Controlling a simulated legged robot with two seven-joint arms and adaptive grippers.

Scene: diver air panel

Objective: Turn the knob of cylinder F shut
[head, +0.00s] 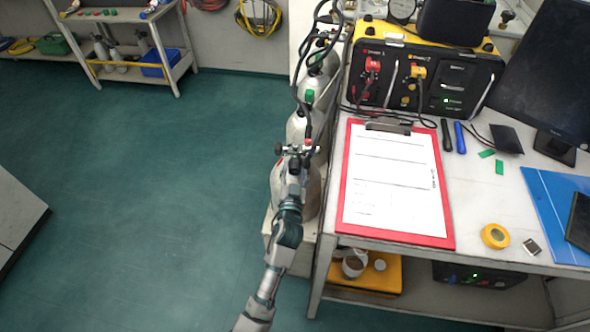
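Several grey gas cylinders stand in a row along the left side of the workbench. My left gripper (292,162) is right at this valve, over the cylinder's top. Its fingers are small and overlap the valve, so I cannot tell whether they are closed on a knob. No letter is readable on the cylinders, so I cannot tell which is F. A green tag or knob (309,96) shows farther back. My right gripper is not in view.
The workbench right of the cylinders holds a red clipboard (447,240), a black-and-yellow panel case (430,85), a monitor (545,75) and yellow tape (495,236). Hoses (297,75) run above the cylinders. The green floor (150,190) at left is clear.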

